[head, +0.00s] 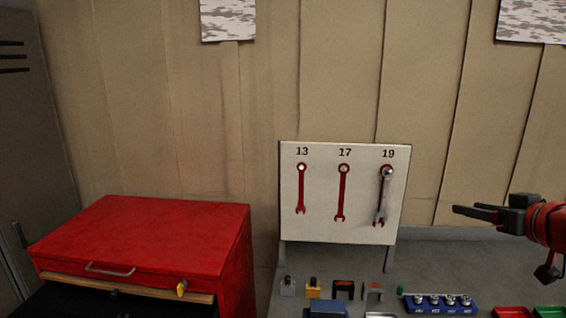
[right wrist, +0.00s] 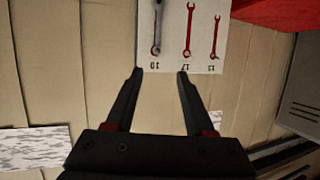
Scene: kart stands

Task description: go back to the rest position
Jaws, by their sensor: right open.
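My right gripper (head: 478,212) is at the right side of the head view, to the right of the white tool board and apart from it. Its jaws are open and empty, as the right wrist view (right wrist: 155,78) also shows. The white board (head: 325,226) carries red wrench outlines marked 13, 17 and 19. A grey metal wrench (head: 383,195) hangs over the 19 outline; it also shows in the right wrist view (right wrist: 157,27). The 13 and 17 places show only red outlines. My left gripper is not in view.
A red tool cabinet (head: 145,235) stands at the left. On the grey bench (head: 440,262) are a blue socket rail (head: 440,304), several small padlock-like items, and red (head: 511,312) and green trays at the right. A tan panelled wall is behind.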

